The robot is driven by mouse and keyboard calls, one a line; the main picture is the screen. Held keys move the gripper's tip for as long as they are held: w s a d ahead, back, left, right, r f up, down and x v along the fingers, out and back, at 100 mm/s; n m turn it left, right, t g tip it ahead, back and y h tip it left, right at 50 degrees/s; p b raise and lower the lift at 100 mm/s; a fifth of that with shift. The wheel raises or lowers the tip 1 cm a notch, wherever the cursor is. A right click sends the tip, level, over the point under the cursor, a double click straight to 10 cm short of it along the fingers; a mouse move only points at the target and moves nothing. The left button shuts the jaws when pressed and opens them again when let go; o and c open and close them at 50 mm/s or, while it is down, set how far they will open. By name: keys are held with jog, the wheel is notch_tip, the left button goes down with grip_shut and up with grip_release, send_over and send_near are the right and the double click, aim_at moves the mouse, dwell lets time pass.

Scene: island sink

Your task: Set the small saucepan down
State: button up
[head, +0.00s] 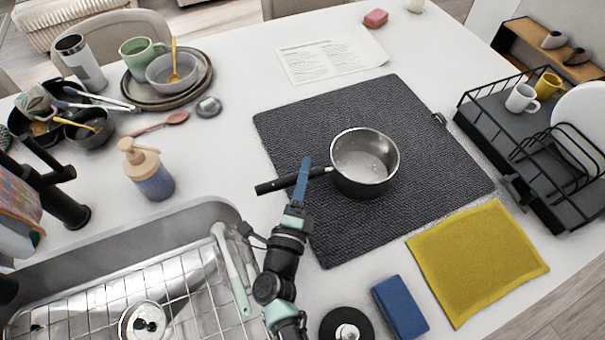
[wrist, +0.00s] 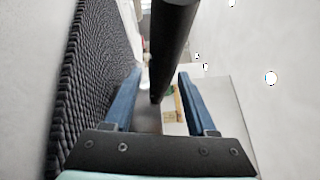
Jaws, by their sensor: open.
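The small saucepan (head: 352,184), steel with a black handle (head: 275,185), stands upright on the dark grey ribbed mat (head: 300,115). Its handle points left, past the mat's left edge and over the white counter. My gripper (head: 305,170) is at the handle, with its blue fingers by the middle of it. In the wrist view the fingers (wrist: 157,95) are apart, and the black handle (wrist: 170,45) runs between or just beyond them, with gaps on both sides. The mat (wrist: 95,75) fills the left of that view.
A yellow cloth (head: 478,258) and a blue sponge (head: 400,306) lie near the front. A black dish rack (head: 530,150) stands at right. The sink (head: 130,290) is at lower left, with a soap bottle (head: 148,170) behind it. The mat's far part is clear.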

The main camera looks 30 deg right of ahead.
jog(key=b+v, duration=0.1)
jog(key=v, duration=1.1)
jog(key=shift+b, duration=0.4)
jog(key=w+a+r+n+t+y, duration=0.3)
jog(key=w+a+r+n+t, duration=0.15)
jog(key=r, duration=0.65)
jog(key=w+a+r+n+t+y, duration=0.3)
jog(key=r+n, duration=0.2)
jog(key=r, duration=0.7)
jog(key=w+a+r+n+t+y, duration=0.3)
jog(key=w+r+n+t+y, duration=0.15)
jog(key=r, duration=0.65)
jog(key=s+r+n, duration=0.3)
jog(key=r+n, duration=0.1)
jog(key=r, duration=0.4)
jog(key=s+r+n+y, duration=0.1)
jog(key=s+r+n, duration=0.3)
jog(key=r, duration=0.4)
jog(key=s+r+n, duration=0.3)
jog(key=r+n, duration=0.2)
jog(key=r, duration=0.3)
jog(key=shift+s+d+r+n+t, duration=0.15)
jog(key=shift+s+r+n+t, duration=0.15)
jog(key=shift+r+n+t, duration=0.1)
